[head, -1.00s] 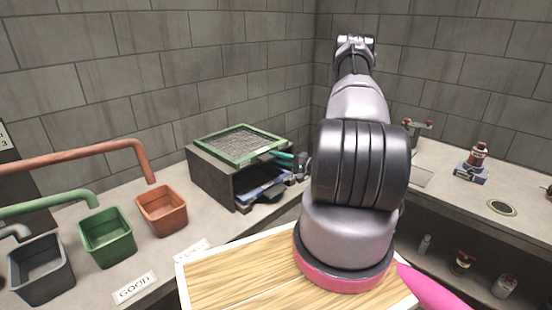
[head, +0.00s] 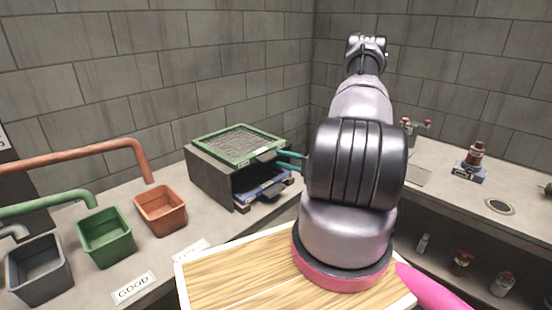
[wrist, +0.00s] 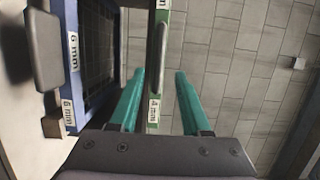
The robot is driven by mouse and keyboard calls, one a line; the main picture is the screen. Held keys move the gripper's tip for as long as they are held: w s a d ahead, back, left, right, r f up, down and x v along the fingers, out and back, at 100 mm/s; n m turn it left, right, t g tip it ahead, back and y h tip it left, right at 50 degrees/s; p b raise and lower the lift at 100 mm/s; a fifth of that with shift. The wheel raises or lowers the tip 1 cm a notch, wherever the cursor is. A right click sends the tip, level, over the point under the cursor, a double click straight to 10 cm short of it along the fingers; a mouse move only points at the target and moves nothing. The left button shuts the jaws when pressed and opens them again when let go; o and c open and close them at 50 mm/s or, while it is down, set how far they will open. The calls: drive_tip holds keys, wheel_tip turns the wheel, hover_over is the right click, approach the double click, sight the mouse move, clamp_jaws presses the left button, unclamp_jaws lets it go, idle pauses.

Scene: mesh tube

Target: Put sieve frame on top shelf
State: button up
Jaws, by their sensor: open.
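The green sieve frame (head: 207,151) with a mesh lies on the top of the grey shelf unit (head: 208,181). Its dark handle (head: 265,155) points to the front right. In the wrist view, the green frame's edge (wrist: 154,112), labelled "4 mm", and its handle show between my fingers. My gripper (wrist: 159,77) is open, with the two teal fingers spread apart and not seen touching the frame. In the head view, the fingers (head: 291,160) show just right of the green frame's handle; the rest of the gripper is hidden behind my arm.
A blue sieve frame (wrist: 70,72), labelled "6 mm", sits in the shelf unit's lower opening. Grey, green (head: 105,238) and orange (head: 160,210) bins stand to the left.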

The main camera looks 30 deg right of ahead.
drive_tip(key=v, duration=0.8)
drive_tip(key=s+a+r+n+g+y, duration=0.1)
drive_tip(key=a+r+n+g, duration=0.3)
drive_tip(key=a+r+g, duration=0.5)
drive_tip(key=s+a+r+n+g, duration=0.3)
drive_tip(key=a+r, duration=0.4)
drive_tip(key=r, duration=0.6)
drive_tip(key=s+a+r+t+h, duration=0.2)
drive_tip(key=s+r, duration=0.4)
drive_tip(key=r, duration=0.3)
drive_tip(key=s+a+r+t+h, duration=0.2)
drive_tip(key=s+a+r+h, duration=0.2)
drive_tip(key=s+r+h, duration=0.3)
wheel_tip(320, 180, up, 3)
drive_tip(key=shift+s+r, duration=0.2)
drive_tip(key=shift+s, duration=0.1)
drive_tip(key=shift+a, duration=0.1)
